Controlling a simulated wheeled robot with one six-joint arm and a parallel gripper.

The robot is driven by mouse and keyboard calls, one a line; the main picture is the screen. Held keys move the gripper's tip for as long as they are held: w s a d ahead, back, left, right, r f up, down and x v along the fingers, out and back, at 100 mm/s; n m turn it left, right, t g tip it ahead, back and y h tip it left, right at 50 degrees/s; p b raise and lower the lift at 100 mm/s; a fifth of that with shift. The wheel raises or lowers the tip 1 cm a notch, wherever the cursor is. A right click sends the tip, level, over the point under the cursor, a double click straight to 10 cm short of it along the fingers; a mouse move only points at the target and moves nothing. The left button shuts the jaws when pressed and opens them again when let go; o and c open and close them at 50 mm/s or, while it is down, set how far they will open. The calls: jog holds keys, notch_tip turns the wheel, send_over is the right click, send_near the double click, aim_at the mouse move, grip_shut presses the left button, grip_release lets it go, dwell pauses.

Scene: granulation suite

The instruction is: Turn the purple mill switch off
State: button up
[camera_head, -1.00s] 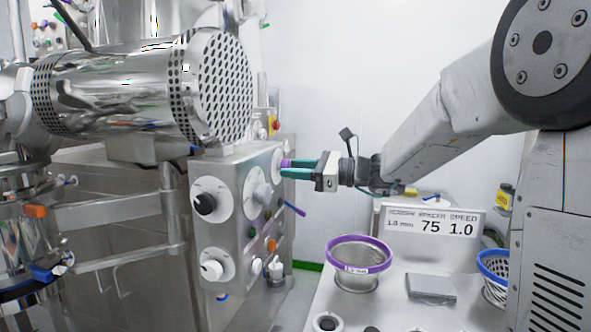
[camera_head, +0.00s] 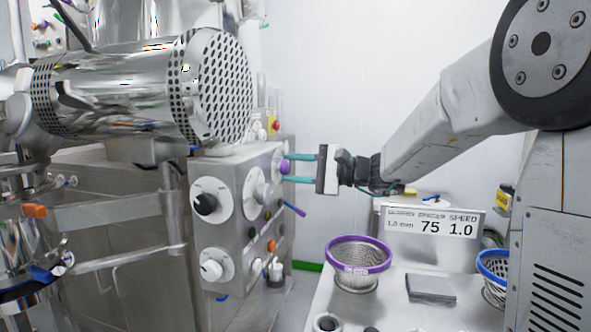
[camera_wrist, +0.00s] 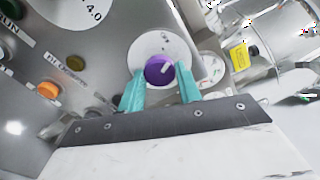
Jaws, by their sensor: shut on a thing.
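The purple mill switch (camera_head: 285,167) is a round knob on the right-hand face of the steel control box. In the wrist view the purple knob (camera_wrist: 160,70) sits on a white round dial plate (camera_wrist: 158,45), with a pale pointer line slanting to the upper right. My gripper (camera_head: 290,169) reaches in from the right, with its two teal fingers one above the other. In the wrist view my gripper (camera_wrist: 160,82) has one finger on each side of the knob and is shut on it. The dial's lower part is partly hidden by the fingers.
Other dials, such as the black knob (camera_head: 205,203), share the control box. An orange button (camera_wrist: 47,89) is near the fingers in the wrist view. A purple-rimmed basket (camera_head: 359,262) and a speed sign (camera_head: 432,221) stand on the bench below my arm.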

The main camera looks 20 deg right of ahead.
jog(key=shift+n, duration=2)
jog(key=o, duration=1)
jog(key=shift+d, duration=0.1)
jog(key=v, duration=0.7)
jog(key=shift+s+d, duration=0.25)
